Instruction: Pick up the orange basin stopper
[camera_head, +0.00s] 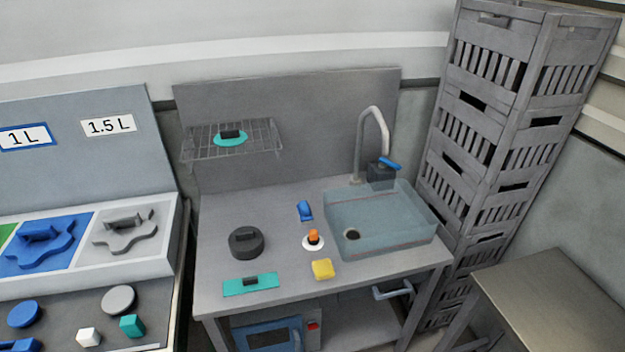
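The orange basin stopper (313,236) stands upright on a white round base (313,244) on the grey counter (290,283), just left of the basin. The translucent blue-grey basin (395,240) sits at the counter's right side, with a dark drain hole (352,235) in its floor. Neither of my grippers shows in the head view.
A blue object (305,210) lies behind the stopper and a yellow sponge-like block (323,269) in front. A dark round pot-like object (246,242) and a teal piece (250,285) lie left. A faucet (374,125) rises behind the basin. Stacked grey crates (485,130) stand right.

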